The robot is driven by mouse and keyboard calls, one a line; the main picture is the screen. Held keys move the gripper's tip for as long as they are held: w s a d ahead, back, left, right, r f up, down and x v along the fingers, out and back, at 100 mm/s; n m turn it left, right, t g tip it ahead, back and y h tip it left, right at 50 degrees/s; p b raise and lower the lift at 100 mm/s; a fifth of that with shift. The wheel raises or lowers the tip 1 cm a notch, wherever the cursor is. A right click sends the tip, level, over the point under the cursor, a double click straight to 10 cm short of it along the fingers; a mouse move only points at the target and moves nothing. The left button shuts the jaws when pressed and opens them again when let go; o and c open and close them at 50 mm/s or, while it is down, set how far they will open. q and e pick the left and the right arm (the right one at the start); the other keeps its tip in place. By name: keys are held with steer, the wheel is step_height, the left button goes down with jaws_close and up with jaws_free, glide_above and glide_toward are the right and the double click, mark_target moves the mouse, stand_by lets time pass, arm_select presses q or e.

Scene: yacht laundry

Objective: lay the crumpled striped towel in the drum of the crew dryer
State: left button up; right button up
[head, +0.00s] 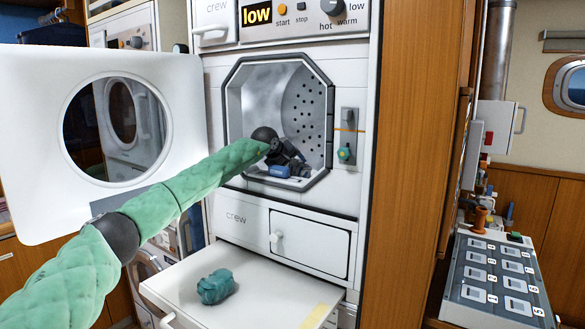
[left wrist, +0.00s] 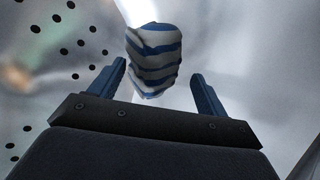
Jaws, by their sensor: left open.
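The crew dryer (head: 225,95) stands ahead with its round-windowed door (head: 30,120) swung open to the left. My left arm reaches through the opening, and my left gripper (head: 285,168) is inside the drum (head: 255,95). In the left wrist view the gripper's fingers (left wrist: 158,92) are spread apart. The crumpled blue, white and grey striped towel (left wrist: 153,60) shows between and just beyond the fingertips, with a gap to each finger. Perforated drum metal surrounds it. In the head view my gripper mostly hides that spot, so I cannot clearly make out the towel there. My right gripper is out of view.
A crumpled teal cloth (head: 217,287) lies on the pulled-out white shelf (head: 265,300) below the dryer. A wooden panel (head: 415,150) stands close on the right. A grey button panel (head: 495,280) is at the far right.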

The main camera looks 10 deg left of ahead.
arm_select(q)
steer(key=shift+a+f, duration=0.25)
steer(key=shift+a, duration=0.05)
steer(key=shift+c, duration=0.5)
steer(key=shift+o, duration=0.7)
steer(key=shift+s+a+r, duration=0.15)
steer(key=shift+s+r, duration=0.1)
steer(key=shift+s, duration=0.05)
steer(key=shift+v, duration=1.05)
steer(key=shift+r, duration=0.15)
steer(key=shift+o, duration=0.4)
steer(key=shift+o, duration=1)
steer(key=shift+s+a+r+b, duration=0.1)
steer(key=shift+s+r+b, duration=0.25)
